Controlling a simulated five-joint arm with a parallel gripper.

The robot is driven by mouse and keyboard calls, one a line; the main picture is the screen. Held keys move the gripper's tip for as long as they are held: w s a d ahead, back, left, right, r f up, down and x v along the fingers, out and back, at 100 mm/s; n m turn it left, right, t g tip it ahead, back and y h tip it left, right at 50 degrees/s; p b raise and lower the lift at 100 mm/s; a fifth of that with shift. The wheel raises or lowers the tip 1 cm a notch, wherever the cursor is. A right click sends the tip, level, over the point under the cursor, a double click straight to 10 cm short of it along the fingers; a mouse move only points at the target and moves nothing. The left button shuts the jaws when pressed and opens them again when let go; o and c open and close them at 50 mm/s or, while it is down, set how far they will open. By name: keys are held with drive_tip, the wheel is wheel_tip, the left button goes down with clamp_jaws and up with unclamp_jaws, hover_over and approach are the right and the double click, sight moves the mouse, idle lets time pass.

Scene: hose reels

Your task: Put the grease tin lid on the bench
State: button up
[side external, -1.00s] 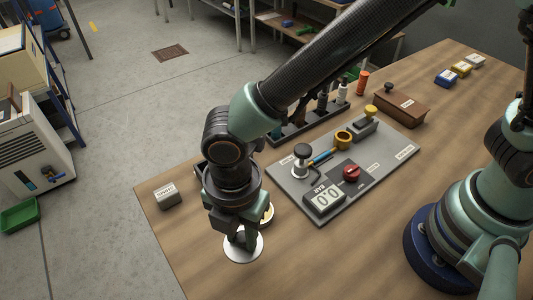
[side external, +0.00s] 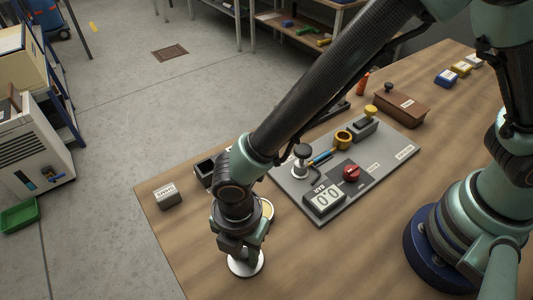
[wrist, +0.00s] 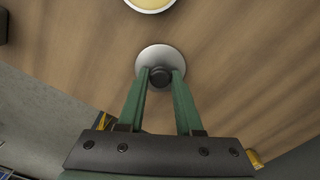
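The grease tin lid is a pale round disc (side external: 246,265) with a dark knob, low in the side view near the bench's left front edge. It also shows in the wrist view (wrist: 160,55). My gripper (wrist: 161,75) points down, its two green fingers against both sides of the knob, shut on it. The lid looks level, at or just above the wooden bench (side external: 330,260); I cannot tell whether it touches. The open grease tin (wrist: 150,3), with yellowish contents, is just beyond the lid, partly hidden behind my gripper in the side view (side external: 267,209).
A grey panel (side external: 385,165) with a red knob, a counter and a yellow ring lies to the right. A small grey labelled block (side external: 167,196) and a dark open box (side external: 205,171) are to the left. Bare bench lies in front of the panel.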

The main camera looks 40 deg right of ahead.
sight(244, 254)
drive_tip(key=shift+o, duration=1.2)
drive_tip(key=shift+r, duration=0.15)
wheel_tip(244, 254, up, 12)
drive_tip(key=w+d+r+m+t+y, duration=0.1)
drive_tip(key=w+d+r+m, duration=0.4)
drive_tip(key=d, duration=0.2)
drive_tip(key=d+r+m+t, duration=0.2)
drive_tip(key=d+r+m, duration=0.1)
drive_tip(key=d+m, duration=0.6)
drive_tip(key=d+r+m+t+h, duration=0.1)
drive_tip(key=d+r+m+t, duration=0.1)
drive_tip(key=d+m, duration=0.8)
drive_tip(key=d+r, duration=0.1)
drive_tip(key=d, duration=0.5)
drive_tip(key=shift+w+d+r+t, duration=0.3)
drive_tip(key=shift+d+r, duration=0.05)
drive_tip(key=shift+d, duration=0.05)
